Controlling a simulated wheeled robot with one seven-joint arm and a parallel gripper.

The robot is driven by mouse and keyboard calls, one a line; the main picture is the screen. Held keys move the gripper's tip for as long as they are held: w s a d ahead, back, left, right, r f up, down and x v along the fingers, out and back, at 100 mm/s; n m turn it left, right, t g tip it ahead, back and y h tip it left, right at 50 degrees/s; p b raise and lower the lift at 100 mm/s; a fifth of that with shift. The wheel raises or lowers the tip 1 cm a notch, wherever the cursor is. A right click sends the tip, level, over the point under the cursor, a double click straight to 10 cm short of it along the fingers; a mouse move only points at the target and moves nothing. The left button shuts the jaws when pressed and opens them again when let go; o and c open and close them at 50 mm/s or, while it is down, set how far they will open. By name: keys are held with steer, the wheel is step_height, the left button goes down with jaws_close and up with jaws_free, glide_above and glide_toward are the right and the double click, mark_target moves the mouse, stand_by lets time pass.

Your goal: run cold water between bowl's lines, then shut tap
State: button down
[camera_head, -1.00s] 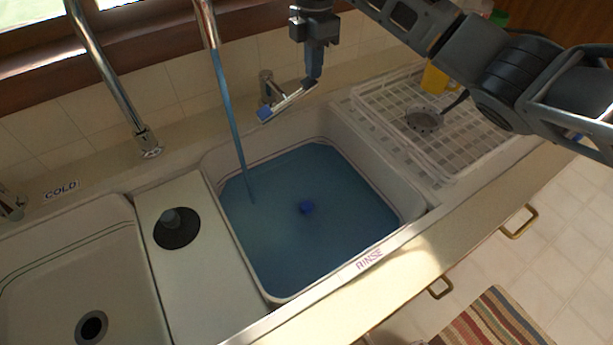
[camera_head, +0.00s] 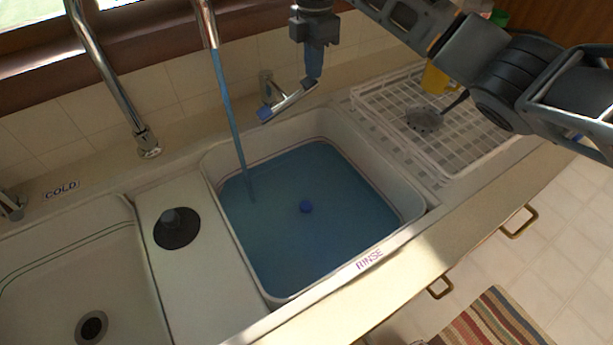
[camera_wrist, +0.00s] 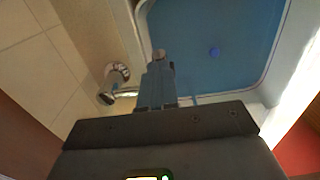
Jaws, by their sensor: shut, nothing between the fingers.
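The rinse bowl (camera_head: 412,203) holds blue-tinted water (camera_head: 330,235), with a small blue object (camera_head: 306,206) in its middle. Thin lines (camera_head: 285,153) show on the back inner wall just above the water; their exact gap to the surface is hard to tell. A stream (camera_head: 232,135) runs from the right-hand spout (camera_head: 206,25) into the bowl. Behind the bowl is a tap lever (camera_head: 290,103) with a blue end. My gripper (camera_head: 313,78) is shut and empty, its tips at the lever's right end; contact is unclear. The wrist view shows the gripper (camera_wrist: 159,55) beside the tap (camera_wrist: 116,78).
A left sink (camera_head: 50,290) has a second spout (camera_head: 105,75) and a COLD label (camera_head: 61,190) behind it. A black stopper (camera_head: 176,227) lies between the basins. A white rack (camera_head: 450,165) with a yellow cup (camera_head: 436,80) stands right of the bowl.

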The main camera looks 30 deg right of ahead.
steer(key=shift+f, duration=0.1)
steer(key=shift+f+b, duration=0.75)
steer(key=shift+f, duration=1.3)
steer(key=shift+d, duration=0.1)
steer(key=shift+d+r+p, duration=0.15)
steer(key=shift+d+p, duration=0.3)
steer(key=shift+d, duration=0.95)
step_height(320, 180, up, 7)
steer(key=p, duration=0.3)
glide_above(314, 82)
steer(key=w+d, duration=0.1)
steer(key=d, duration=0.3)
steer(key=shift+w+a, duration=0.1)
steer(key=shift+a, duration=0.1)
